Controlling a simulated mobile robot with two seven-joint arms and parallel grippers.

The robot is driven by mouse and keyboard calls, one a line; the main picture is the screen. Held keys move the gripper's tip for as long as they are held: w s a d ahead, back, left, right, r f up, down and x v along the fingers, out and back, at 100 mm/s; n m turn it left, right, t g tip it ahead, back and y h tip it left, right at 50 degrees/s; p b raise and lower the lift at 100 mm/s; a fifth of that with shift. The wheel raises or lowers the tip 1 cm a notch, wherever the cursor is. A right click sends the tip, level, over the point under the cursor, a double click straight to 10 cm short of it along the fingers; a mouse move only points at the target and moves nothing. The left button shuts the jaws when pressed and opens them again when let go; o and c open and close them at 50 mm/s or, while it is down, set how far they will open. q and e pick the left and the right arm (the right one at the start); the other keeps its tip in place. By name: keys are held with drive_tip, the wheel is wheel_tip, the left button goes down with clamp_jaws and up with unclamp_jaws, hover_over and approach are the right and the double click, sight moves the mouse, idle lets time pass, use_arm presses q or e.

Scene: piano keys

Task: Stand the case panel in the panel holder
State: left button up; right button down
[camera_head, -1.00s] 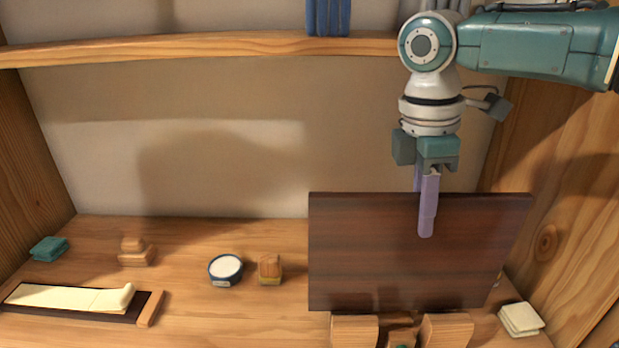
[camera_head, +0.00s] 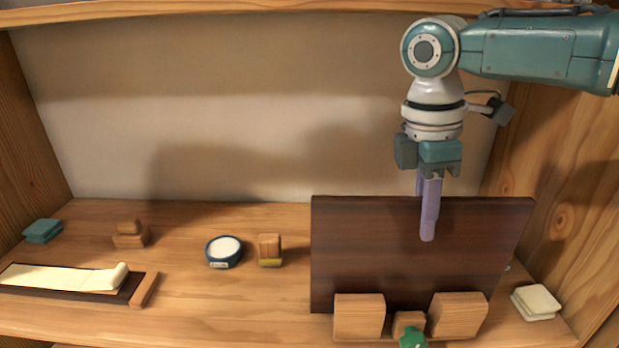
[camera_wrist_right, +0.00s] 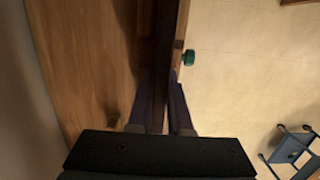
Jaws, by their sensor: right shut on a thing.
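The case panel (camera_head: 370,250) is a dark brown wooden board, upright in the head view. My right gripper (camera_head: 429,205) is shut on its top edge from above, with one purple finger on the near face. In the right wrist view the panel (camera_wrist_right: 160,70) shows edge-on between the purple fingers (camera_wrist_right: 162,112). The panel holder (camera_head: 408,320) has two wooden blocks and a smaller middle piece with a green knob (camera_head: 412,338). The panel's lower edge is hidden behind the blocks, so I cannot tell whether it is seated. The left gripper is out of view.
A blue-rimmed bowl (camera_head: 223,265) and a small wooden block (camera_head: 269,250) stand left of the panel. A tray with a cream cloth (camera_head: 70,277) lies at far left. Pale folded pads (camera_head: 536,302) lie at right, near the side wall (camera_head: 575,200).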

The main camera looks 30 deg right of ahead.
drive_tip(key=c, duration=0.8)
unclamp_jaws()
drive_tip(key=shift+o, duration=0.2)
drive_tip(key=r, duration=0.6)
drive_tip(key=a+r, duration=0.1)
drive_tip(key=r, duration=0.3)
drive_tip(key=shift+w, duration=0.3)
